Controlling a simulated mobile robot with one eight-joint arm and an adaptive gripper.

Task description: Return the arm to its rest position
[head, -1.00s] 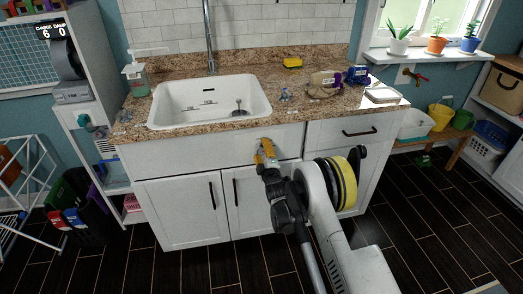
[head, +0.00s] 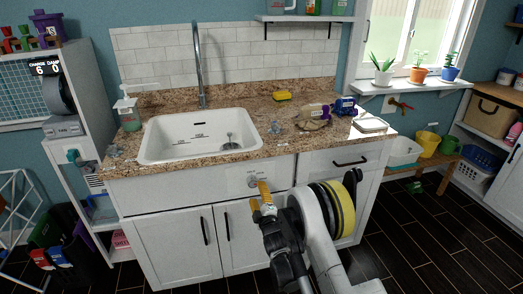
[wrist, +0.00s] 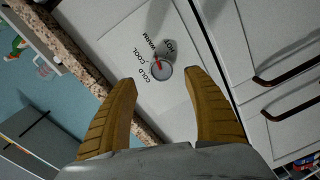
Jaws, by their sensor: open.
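My gripper (head: 262,196) is in front of the white cabinet face below the countertop, right of the sink. In the wrist view my gripper (wrist: 160,95) shows two yellow-brown fingers spread apart with nothing between them. Beyond the fingertips is a round grey dial (wrist: 160,70) with a red pointer on a white plate marked COLD, COOL, WARM and HOT. My arm reaches up from the lower right.
The granite countertop (head: 240,168) overhangs the cabinet, with a white sink (head: 165,150) and a faucet (head: 199,70). A yellow sponge (head: 282,96) and several small items lie on it. A dark drawer handle (head: 350,162) is right of my gripper. Dark floor is open at the right.

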